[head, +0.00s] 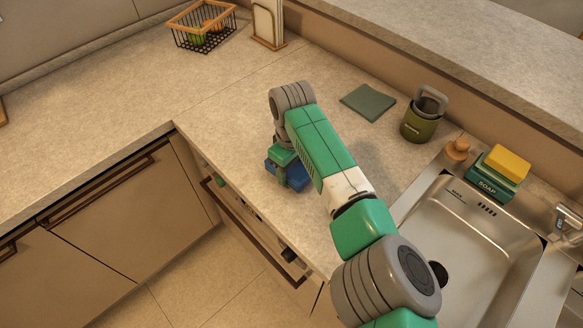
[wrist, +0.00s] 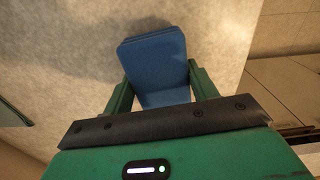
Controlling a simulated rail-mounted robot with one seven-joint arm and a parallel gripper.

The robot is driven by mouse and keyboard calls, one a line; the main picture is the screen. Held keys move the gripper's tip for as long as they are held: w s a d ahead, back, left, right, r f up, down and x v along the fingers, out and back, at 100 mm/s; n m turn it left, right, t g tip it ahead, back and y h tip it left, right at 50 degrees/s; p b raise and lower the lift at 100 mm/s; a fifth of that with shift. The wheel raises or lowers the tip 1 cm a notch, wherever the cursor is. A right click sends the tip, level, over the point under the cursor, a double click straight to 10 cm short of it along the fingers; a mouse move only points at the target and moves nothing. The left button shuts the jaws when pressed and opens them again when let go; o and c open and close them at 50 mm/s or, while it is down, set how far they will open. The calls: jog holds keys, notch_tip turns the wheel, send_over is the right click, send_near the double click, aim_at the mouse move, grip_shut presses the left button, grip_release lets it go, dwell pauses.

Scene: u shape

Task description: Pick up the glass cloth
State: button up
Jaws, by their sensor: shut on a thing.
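A blue folded cloth (wrist: 154,58), which fits the glass cloth, sits between the two green fingers of my gripper (wrist: 160,92) in the wrist view. My gripper is shut on it. In the head view the blue cloth (head: 298,179) shows partly behind my gripper (head: 283,176), over the counter near its front edge. Its shadow falls on the counter to the left in the wrist view. I cannot tell how far it is above the counter. A flat grey-green cloth (head: 368,102) lies apart on the counter at the back.
A green canister (head: 421,119) stands near the back ledge. A sink (head: 470,240) lies at the right, with a soap holder and yellow sponge (head: 507,163) behind it. A wire basket (head: 204,28) and a wooden-framed holder (head: 268,24) stand at the back. The left counter is clear.

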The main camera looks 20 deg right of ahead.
aim_at(292, 168)
notch_tip(292, 168, up, 3)
jog(key=shift+s+p, duration=0.15)
jog(key=shift+p, duration=0.45)
jog(key=s+a+p, duration=0.1)
jog(key=s, duration=0.4)
jog(key=s+a+p, duration=0.1)
jog(key=s+a, duration=0.1)
jog(key=s, duration=0.3)
jog(key=s+a+r+p, duration=0.1)
jog(key=s+p, duration=0.1)
jog(key=s, duration=0.3)
jog(key=shift+a, duration=0.25)
